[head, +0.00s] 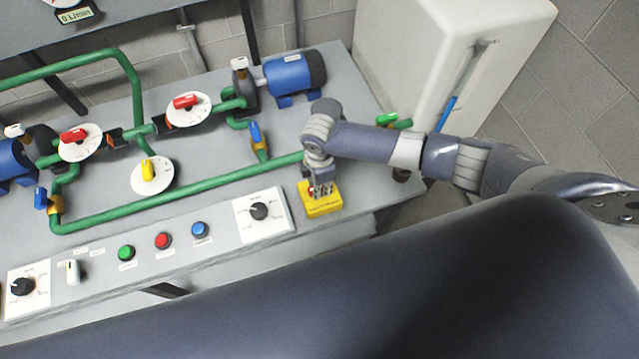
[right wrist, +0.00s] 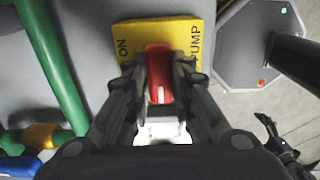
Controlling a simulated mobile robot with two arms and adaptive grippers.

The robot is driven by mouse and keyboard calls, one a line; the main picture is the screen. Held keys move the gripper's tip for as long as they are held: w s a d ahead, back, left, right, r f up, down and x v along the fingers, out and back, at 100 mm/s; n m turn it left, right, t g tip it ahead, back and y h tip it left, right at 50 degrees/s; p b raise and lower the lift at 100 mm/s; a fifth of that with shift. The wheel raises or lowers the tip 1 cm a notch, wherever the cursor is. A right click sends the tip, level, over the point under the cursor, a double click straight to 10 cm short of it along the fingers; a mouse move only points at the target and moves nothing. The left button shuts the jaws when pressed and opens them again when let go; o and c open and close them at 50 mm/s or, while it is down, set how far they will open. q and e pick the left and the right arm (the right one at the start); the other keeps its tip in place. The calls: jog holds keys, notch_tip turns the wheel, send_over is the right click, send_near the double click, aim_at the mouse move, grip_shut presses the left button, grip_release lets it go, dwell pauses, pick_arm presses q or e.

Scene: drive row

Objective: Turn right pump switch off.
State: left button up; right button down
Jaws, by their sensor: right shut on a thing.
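The right pump switch is a red lever (right wrist: 158,68) on a yellow plate (head: 322,210) at the right end of the panel's front. In the right wrist view the plate (right wrist: 199,31) shows "ON" on the left and "PUMP" on the right. My right gripper (head: 318,189) points down over the plate. Its fingers, seen in the right wrist view (right wrist: 159,80), are shut on the red lever, one on each side. In the head view the gripper mostly hides the lever.
Left of the switch is a black knob on a white plate (head: 258,211), then blue, red and green buttons. Green pipes (head: 190,191) with valves run behind. A blue pump motor (head: 291,74) stands at the back. A white cabinet (head: 425,50) stands right of the table.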

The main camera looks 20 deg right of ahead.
dwell(0.4)
jog(key=c, duration=1.4)
grip_release()
notch_tip(320, 180, up, 12)
jog(key=shift+a, duration=0.1)
